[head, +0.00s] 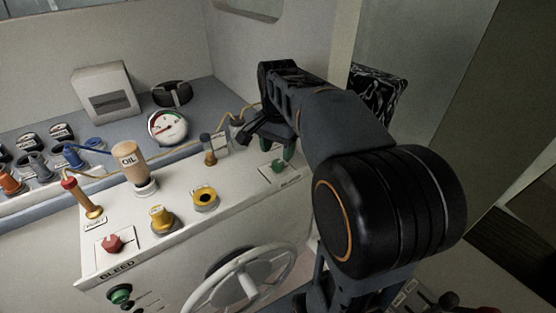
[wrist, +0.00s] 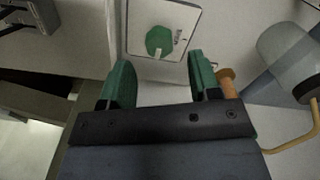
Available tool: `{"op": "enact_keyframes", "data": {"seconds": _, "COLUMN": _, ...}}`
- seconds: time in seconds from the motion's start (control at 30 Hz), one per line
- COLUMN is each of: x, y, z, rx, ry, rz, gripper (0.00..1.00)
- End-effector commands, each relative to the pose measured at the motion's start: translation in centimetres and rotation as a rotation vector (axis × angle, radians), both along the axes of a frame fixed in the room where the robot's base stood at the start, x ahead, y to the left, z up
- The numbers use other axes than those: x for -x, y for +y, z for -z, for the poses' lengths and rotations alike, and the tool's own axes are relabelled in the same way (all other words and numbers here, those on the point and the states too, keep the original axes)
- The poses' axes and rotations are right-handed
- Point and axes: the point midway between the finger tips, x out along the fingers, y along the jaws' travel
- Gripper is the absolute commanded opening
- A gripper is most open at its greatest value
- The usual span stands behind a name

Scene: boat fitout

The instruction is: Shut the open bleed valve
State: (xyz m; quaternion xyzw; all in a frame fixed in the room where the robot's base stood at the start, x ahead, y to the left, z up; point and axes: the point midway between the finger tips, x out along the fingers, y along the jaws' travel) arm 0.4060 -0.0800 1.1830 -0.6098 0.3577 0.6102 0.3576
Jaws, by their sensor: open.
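A green knob (head: 279,166) sits on a white plate at the right end of the white console top. In the wrist view the green knob (wrist: 159,41) has a pale pointer mark toward the gripper; the plate's lettering is too small to read. A red knob (head: 112,243) sits on another white plate at the console's front left, above the word BLEED. I cannot tell from the knobs which valve is open. My gripper (wrist: 160,72) is open and empty, with the green knob beyond the gap between its green fingertips. In the head view my arm partly hides the gripper.
An oil bottle (head: 129,162), a yellow knob (head: 162,220), a yellow ring fitting (head: 205,198) and an orange-handled fitting (head: 209,150) stand on the console. A gauge (head: 168,127) is behind. A steering wheel (head: 240,284) projects from the front.

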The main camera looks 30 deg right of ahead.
Motion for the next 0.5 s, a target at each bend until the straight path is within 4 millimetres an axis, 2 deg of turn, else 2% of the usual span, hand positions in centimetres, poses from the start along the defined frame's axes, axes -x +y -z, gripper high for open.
{"op": "enact_keyframes", "data": {"seconds": 0.2, "x": 0.1, "y": -0.1, "z": 2.9, "rx": 0.0, "ry": 0.001, "rz": 0.002, "gripper": 0.57}}
{"op": "enact_keyframes", "data": {"seconds": 0.5, "x": 0.1, "y": -0.2, "z": 4.2, "rx": 0.0, "ry": 0.0, "rz": 0.004, "gripper": 0.57}}
